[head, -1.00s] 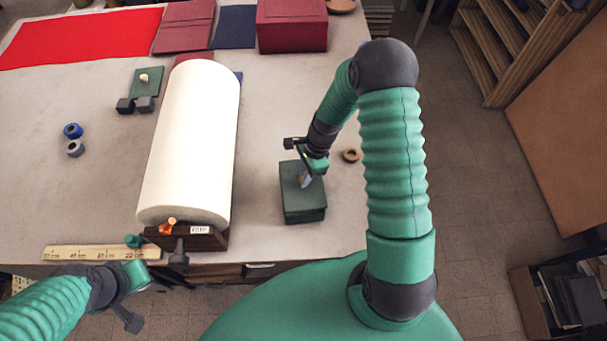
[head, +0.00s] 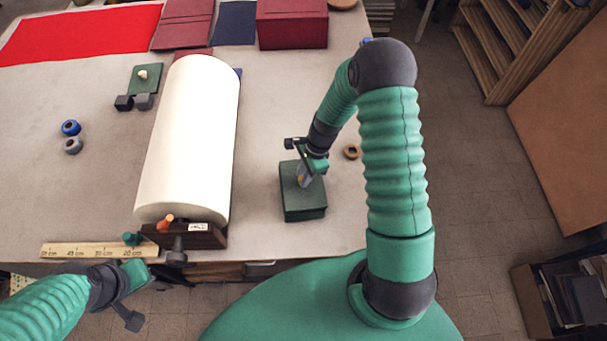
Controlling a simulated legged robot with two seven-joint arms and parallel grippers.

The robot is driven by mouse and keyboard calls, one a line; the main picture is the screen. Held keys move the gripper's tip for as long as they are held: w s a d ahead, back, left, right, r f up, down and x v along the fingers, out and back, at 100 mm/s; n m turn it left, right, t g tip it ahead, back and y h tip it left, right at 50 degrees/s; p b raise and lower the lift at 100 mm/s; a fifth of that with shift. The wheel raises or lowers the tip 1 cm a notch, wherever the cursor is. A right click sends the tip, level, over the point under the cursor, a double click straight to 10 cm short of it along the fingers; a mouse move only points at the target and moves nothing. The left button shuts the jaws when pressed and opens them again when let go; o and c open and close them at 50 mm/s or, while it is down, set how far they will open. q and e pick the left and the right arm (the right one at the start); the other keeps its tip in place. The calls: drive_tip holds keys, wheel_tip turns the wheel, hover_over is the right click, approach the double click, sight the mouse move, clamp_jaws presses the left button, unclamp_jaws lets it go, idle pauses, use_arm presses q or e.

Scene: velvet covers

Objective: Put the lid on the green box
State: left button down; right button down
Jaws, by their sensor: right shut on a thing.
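The green box (head: 305,214) stands near the table's front edge, right of the white roll. A green lid (head: 290,187) with a small tan knob lies over its top; I cannot tell whether it is fully seated. My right gripper (head: 303,179) is shut on the lid at the knob, and its fingers hide part of it. My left gripper (head: 133,296) is low at the left, off the table's front edge, away from the box.
A big white roll (head: 190,135) on a dark wooden stand lies left of the box. A tan ring (head: 352,151) lies right of it. A red box (head: 292,28) stands behind.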

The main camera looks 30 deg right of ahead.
drive_tip(key=shift+f, duration=0.15)
drive_tip(key=c, duration=1.1)
unclamp_jaws()
drive_tip(key=shift+c, duration=0.2)
